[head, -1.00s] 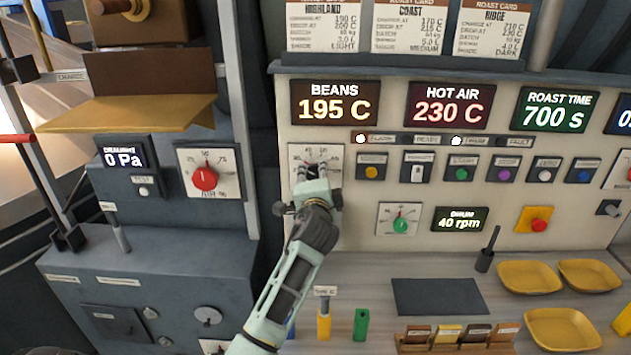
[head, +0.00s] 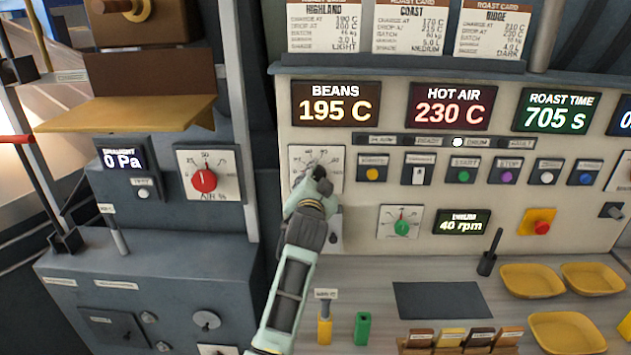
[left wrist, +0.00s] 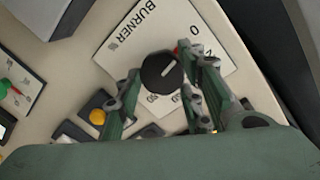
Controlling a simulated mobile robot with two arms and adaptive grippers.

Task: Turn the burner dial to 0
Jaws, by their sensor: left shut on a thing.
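The burner dial (left wrist: 158,75) is a round black knob with a white pointer line, on a white plate (left wrist: 127,40) marked BURNER. In the left wrist view the pointer slants up and to the right, and the 0 stands at the plate's upper right. A small red mark shows beside the knob. My left gripper (head: 317,180) is shut on the dial, with one finger on each side of it in the left wrist view (left wrist: 163,82). In the head view the gripper hides most of the dial, and its plate (head: 301,156) shows around it. My right gripper is not in view.
Right of the dial is a row of buttons, starting with an orange one (head: 372,174). A green knob (head: 401,227) sits lower right. A red AIR dial (head: 204,181) is on the left cabinet. Below, yellow trays (head: 528,281) and a dark mat (head: 438,299) lie on the counter.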

